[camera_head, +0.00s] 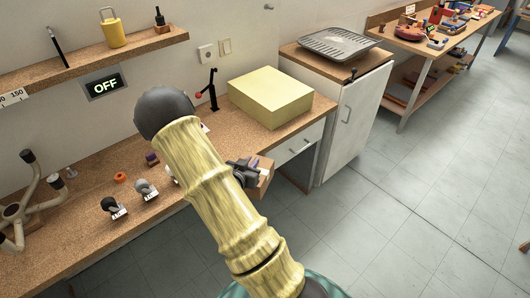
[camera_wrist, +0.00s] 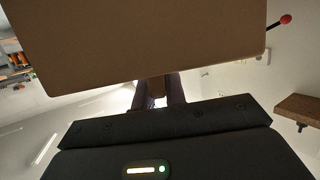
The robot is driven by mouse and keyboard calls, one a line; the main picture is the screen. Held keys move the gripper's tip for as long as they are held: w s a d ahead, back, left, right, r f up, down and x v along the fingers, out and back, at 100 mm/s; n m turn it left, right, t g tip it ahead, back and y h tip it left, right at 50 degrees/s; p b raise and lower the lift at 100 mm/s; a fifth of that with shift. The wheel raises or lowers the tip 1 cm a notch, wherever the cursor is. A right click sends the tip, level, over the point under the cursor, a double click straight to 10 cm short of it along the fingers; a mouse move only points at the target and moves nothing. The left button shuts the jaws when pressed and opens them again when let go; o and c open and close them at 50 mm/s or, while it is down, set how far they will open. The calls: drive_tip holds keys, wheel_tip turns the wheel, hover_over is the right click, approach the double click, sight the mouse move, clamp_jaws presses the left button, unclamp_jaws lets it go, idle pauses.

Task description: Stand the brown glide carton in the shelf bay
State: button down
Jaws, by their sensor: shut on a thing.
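The brown carton (camera_wrist: 140,45) fills the top of the wrist view, with its broad flat face toward the camera. In the head view a small part of the carton (camera_head: 266,178) shows past my arm, at the bench's front edge. My gripper (camera_head: 247,171) is shut on it; in the wrist view the gripper fingers (camera_wrist: 158,90) meet the carton's near edge. My arm hides part of the carton and bench in the head view. I cannot tell which opening is the shelf bay.
A yellow block (camera_head: 270,97) stands on the cork-topped bench (camera_head: 85,185), with a red-tipped lever (camera_head: 212,90) beside it. Several small knobs lie left of my arm. A wall shelf (camera_head: 75,60) hangs above. A cabinet (camera_head: 350,115) stands at right; the floor (camera_head: 420,210) there is clear.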

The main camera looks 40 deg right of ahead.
drive_tip(key=w+a+f+n+t+y, duration=0.1)
drive_tip(key=a+f+n+t+y, duration=0.1)
drive_tip(key=a, duration=0.4)
drive_tip(key=w+a+f+n+t+y, duration=0.1)
drive_tip(key=a+f+n+t+y, duration=0.1)
drive_tip(key=a+f+n+y, duration=0.3)
drive_tip(key=w+a+f+n+t+y, duration=0.1)
drive_tip(key=a+f+n+t+y, duration=0.1)
drive_tip(key=a, duration=0.7)
drive_tip(key=f+n+y, duration=0.1)
drive_tip(key=n+y, duration=0.1)
drive_tip(key=y, duration=0.1)
drive_tip(key=shift+w+f+n+t+y, duration=0.3)
drive_tip(key=shift+w+t, duration=0.05)
drive_tip(key=shift+t, duration=0.05)
drive_tip(key=shift+a+r, duration=0.1)
drive_tip(key=shift+r, duration=0.2)
drive_tip(key=shift+w, duration=0.1)
